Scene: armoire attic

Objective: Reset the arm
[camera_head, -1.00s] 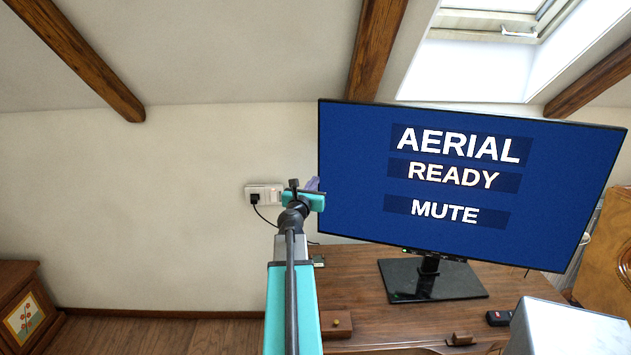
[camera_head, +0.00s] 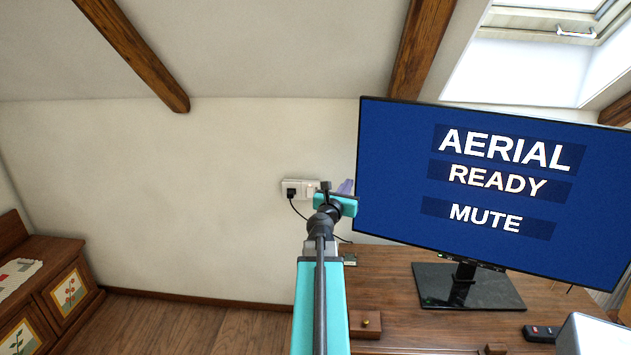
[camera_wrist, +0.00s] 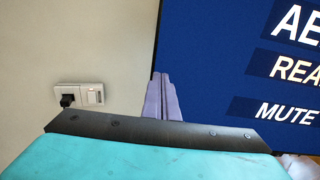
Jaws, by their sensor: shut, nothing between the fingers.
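My arm (camera_head: 320,300) reaches up and forward from the bottom middle of the head view, with its teal wrist in front of the wall and the desk's left side. My gripper (camera_head: 346,187) is mostly hidden behind the wrist, with only a bit of purple finger showing. In the wrist view, the two purple fingers of my gripper (camera_wrist: 161,76) lie together, shut and empty. They point up in front of the border between the pale wall and the monitor.
A monitor (camera_head: 490,240) reading "AERIAL READY MUTE" stands on a wooden desk (camera_head: 385,285). A wall socket (camera_head: 301,188) with a black plug is left of it. A remote (camera_head: 540,332) lies at right. A painted wooden chest (camera_head: 60,290) stands lower left, with open floor between.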

